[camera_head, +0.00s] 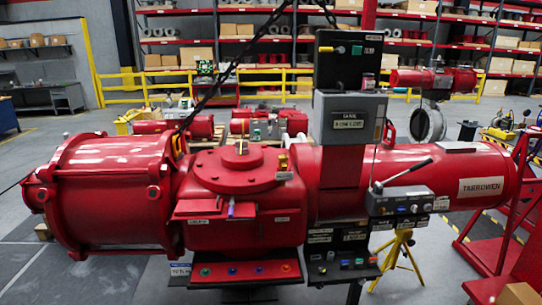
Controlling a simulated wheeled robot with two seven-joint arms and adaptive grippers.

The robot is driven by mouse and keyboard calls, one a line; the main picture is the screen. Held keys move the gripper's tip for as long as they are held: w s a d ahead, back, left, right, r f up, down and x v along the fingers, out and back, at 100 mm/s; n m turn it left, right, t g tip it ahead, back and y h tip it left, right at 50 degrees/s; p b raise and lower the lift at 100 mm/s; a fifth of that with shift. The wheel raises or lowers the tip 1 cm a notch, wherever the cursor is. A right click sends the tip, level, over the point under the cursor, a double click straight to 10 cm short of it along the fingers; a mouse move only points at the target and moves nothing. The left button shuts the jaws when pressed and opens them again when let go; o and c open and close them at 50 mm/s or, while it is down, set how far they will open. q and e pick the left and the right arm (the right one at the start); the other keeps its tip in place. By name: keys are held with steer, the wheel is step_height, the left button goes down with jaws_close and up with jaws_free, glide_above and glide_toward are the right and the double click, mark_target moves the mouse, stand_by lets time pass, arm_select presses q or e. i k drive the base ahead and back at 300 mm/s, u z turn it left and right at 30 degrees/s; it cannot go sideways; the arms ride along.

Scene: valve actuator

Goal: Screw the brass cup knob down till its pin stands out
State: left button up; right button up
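The large red valve actuator (245,215) fills the middle of the camera_head view. A small brass-coloured piece (283,161) stands upright at the right edge of its round top cover; it looks like the brass cup knob, but it is too small to make out a pin. A small purple-blue piece (231,209) shows on the actuator's front. Neither of my grippers is in view.
A black box on a grey housing (350,118) rises right of the cover. A grey lever unit (400,201) and a dark button panel (342,270) are on the right front. A strip with coloured buttons (245,272) is below. Black cables hang above the cover.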

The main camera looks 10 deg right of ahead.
mark_target(283, 158)
steer(key=u, duration=0.65)
steer(key=i, duration=0.65)
steer(key=u, duration=0.75)
steer(key=i, duration=0.9)
steer(key=z, duration=0.15)
